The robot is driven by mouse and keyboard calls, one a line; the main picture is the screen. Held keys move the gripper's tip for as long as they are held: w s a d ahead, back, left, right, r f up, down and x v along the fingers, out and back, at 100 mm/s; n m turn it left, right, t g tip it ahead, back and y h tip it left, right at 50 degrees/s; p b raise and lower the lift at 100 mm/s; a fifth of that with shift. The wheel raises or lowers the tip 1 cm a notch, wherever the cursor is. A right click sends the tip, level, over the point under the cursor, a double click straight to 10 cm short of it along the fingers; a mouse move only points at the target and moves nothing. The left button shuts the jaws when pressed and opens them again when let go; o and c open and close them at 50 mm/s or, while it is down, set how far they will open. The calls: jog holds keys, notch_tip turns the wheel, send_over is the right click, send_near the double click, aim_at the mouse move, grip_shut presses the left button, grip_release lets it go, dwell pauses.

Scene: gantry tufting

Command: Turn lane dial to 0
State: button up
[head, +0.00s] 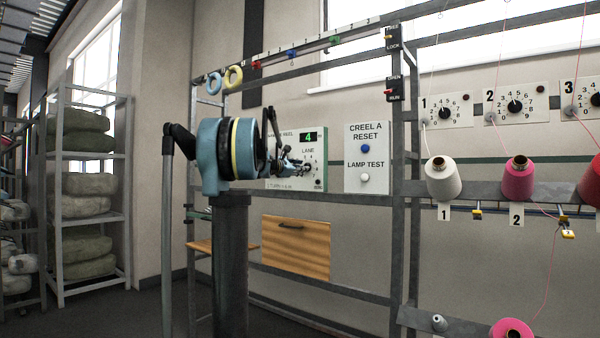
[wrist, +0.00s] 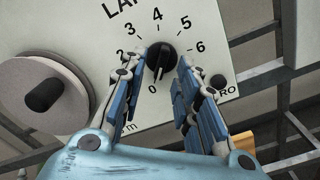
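The lane dial (wrist: 161,58) is a round black knob on a pale panel (head: 310,140), with numbers from 0 to 6 around it. A pale mark on its lower side points down toward the 0. My gripper (wrist: 162,57) has its two blue-and-black fingers apart, one on each side of the knob, with narrow gaps seeming to show; contact cannot be told for sure. In the head view my gripper (head: 292,163) is in front of the panel and hides the knob. The panel's small display (head: 309,137) reads a green 4.
A grey round part with a dark peg (wrist: 44,94) is left of the dial, and a small black button (wrist: 218,81) is at right. A sign panel with blue and white buttons (head: 366,158) is beside the dial panel. Metal frame bars (head: 402,200) and yarn cones (head: 518,178) are further right.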

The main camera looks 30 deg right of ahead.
jog(key=v, duration=1)
jog(key=shift+f, duration=0.1)
jog(key=s+a+f+m+g+y, duration=0.1)
jog(key=s+a+f+m+y, duration=0.4)
jog(key=s+a+f, duration=0.7)
jog(key=s+a+f+m+g+y, duration=0.2)
jog(key=s+a+f+m+y, duration=0.2)
jog(key=s+a+f, duration=0.9)
jog(key=s+a+f+m+g+y, duration=0.1)
jog(key=s+a+f+m+y, duration=0.4)
jog(key=s+a+f, duration=0.7)
jog(key=a+f+y, duration=0.2)
jog(key=a+f, duration=0.2)
jog(key=f, duration=1.2)
jog(key=shift+s+m+g+y, duration=0.2)
jog(key=shift+m+g+y, duration=0.1)
jog(key=shift+g, duration=0.1)
jog(key=shift+f, duration=0.1)
